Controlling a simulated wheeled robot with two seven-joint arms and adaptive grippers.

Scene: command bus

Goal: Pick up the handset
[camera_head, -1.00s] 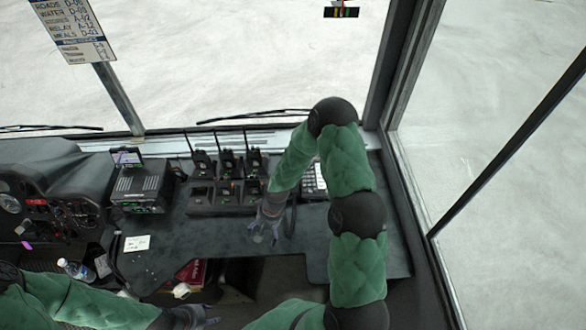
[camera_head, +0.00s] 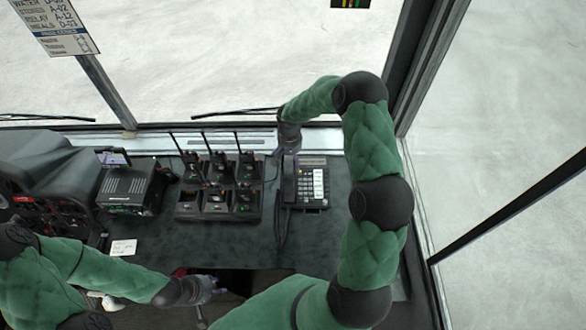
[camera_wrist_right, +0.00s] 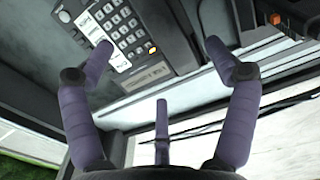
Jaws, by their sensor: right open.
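The dark handset (camera_head: 289,180) lies upright in the picture on the left side of the desk phone (camera_head: 314,200), its coiled cord hanging down its left side. My right gripper (camera_head: 285,152) is at the handset's far end, partly hiding it; I cannot tell if they touch. In the right wrist view my gripper (camera_wrist_right: 160,47) is open, fingers spread, nothing between them. The phone's keypad (camera_wrist_right: 122,32) shows there beyond the left finger, with a dark bar beside it that looks like the handset (camera_wrist_right: 182,36). My left gripper (camera_head: 208,289) is low, near the dash's front edge.
Several radios stand in a charger rack (camera_head: 217,205) left of the phone, with tall antennas. A radio unit (camera_head: 132,188) and a paper note (camera_head: 123,247) lie further left. The windscreen ledge (camera_head: 160,143) runs behind. The dash in front of the phone is clear.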

